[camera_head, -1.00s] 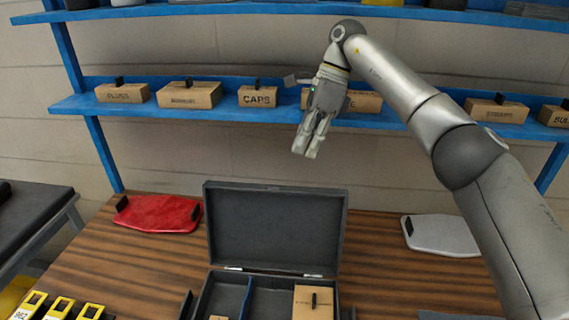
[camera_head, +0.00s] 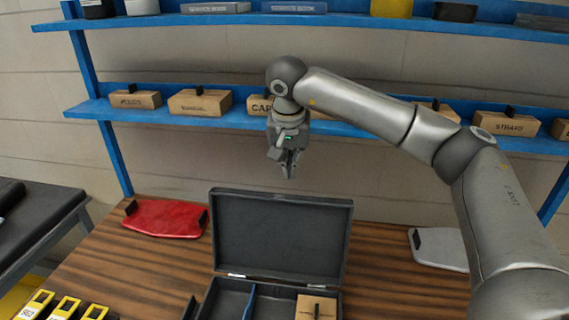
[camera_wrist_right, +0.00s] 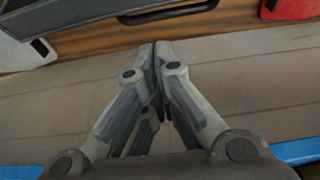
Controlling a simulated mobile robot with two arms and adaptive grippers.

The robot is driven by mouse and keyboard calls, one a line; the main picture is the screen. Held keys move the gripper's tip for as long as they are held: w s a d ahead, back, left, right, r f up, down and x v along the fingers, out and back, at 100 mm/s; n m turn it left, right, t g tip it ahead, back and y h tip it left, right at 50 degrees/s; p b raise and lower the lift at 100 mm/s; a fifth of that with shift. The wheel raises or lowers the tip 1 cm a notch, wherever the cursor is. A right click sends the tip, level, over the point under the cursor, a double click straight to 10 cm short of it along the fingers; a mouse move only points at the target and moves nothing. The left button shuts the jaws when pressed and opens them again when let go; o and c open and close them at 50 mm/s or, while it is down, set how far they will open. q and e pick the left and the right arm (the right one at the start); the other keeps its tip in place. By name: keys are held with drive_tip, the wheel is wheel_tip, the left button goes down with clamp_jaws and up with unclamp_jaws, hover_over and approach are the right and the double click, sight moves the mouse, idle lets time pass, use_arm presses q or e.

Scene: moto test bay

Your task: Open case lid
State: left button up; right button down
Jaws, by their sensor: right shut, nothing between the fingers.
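The dark grey case (camera_head: 225,299) stands on the wooden table with its lid (camera_head: 282,236) raised nearly upright and leaning back. Inside are a blue divider (camera_head: 250,302) and a cardboard box (camera_head: 316,307); the case's front is cut off by the picture edge. My right gripper (camera_head: 289,174) hangs above and behind the lid's top edge, apart from it, with its fingers pointing down. In the right wrist view the fingertips (camera_wrist_right: 156,46) meet with nothing between them, and part of the lid (camera_wrist_right: 75,18) shows at upper left. My left gripper is out of view.
A red panel (camera_head: 165,218) lies left of the case and a grey panel (camera_head: 441,249) lies right of it. Blue shelves (camera_head: 160,117) with labelled cardboard boxes (camera_head: 200,103) run behind my right arm. Yellow-framed items (camera_head: 66,308) sit at front left.

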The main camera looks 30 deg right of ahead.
drive_tip(key=p+x, duration=0.1)
drive_tip(key=x, duration=0.6)
drive_tip(key=shift+f, duration=0.2)
